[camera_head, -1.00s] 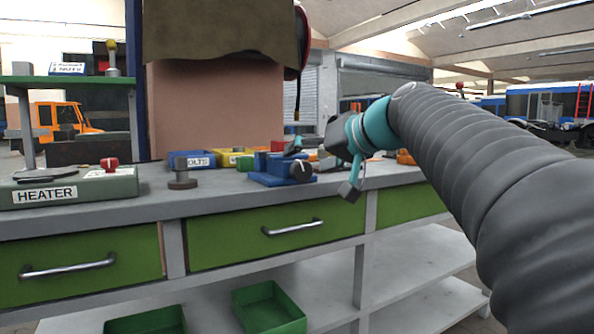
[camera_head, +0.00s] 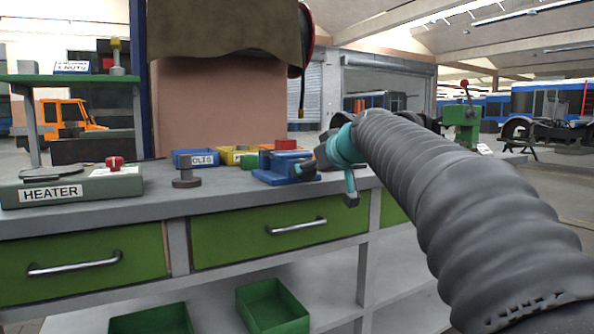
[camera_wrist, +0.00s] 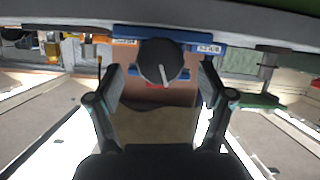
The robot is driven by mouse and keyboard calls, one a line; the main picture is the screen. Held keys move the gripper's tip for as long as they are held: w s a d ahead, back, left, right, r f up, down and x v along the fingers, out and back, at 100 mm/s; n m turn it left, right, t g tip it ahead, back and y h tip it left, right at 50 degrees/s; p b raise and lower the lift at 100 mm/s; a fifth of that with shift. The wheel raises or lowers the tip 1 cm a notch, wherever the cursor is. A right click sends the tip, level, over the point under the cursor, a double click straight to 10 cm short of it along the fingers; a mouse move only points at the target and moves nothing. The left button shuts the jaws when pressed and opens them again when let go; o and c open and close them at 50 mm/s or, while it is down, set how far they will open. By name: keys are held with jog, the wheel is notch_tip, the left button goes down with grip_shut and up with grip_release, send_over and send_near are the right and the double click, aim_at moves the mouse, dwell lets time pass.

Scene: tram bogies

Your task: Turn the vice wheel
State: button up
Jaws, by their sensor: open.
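The blue vice (camera_head: 280,167) stands on the grey bench top, with its dark round wheel (camera_head: 305,171) on the side facing my arm. My gripper (camera_head: 316,160) is right beside the wheel in the head view, partly hidden by my own wrist. In the wrist view the wheel (camera_wrist: 154,62) is a dark disc with a pale bar, in front of the blue vice body (camera_wrist: 190,38). My gripper (camera_wrist: 160,78) is open there, one finger on each side of the wheel. I cannot tell whether either finger touches it.
On the bench are a blue bolts bin (camera_head: 196,158), a yellow bin (camera_head: 234,156), a short post on a round base (camera_head: 186,176) and the heater box (camera_head: 75,184). Green drawers (camera_head: 280,231) lie below the bench edge. A green machine (camera_head: 462,118) stands behind at right.

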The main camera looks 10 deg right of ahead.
aim_at(285, 164)
jog(key=shift+x, duration=1.95)
jog(key=c, duration=1.2)
